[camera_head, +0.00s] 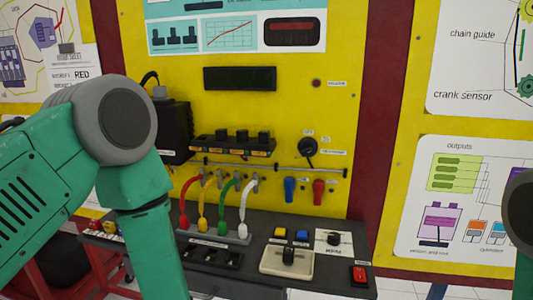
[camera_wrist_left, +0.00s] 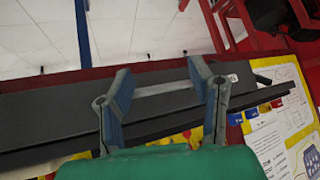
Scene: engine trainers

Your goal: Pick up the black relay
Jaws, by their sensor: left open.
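Several small black blocks (camera_head: 235,143) stand in a row on a black rack on the yellow panel in the head view. Other dark pieces (camera_head: 210,258) sit in a black strip on the bench; I cannot tell which piece is the relay. My left arm reaches down at the left of the head view, and its gripper is below that picture. In the left wrist view my left gripper (camera_wrist_left: 160,84) is open, with nothing between its fingers. No relay can be made out there. My right gripper is out of view.
The dark bench (camera_head: 340,270) carries a beige base (camera_head: 286,262) with a black knob, a red switch (camera_head: 359,274), and yellow and blue blocks. Red, yellow, green and white cables (camera_head: 243,207) arch above it. A black box (camera_head: 175,130) protrudes beside my left arm.

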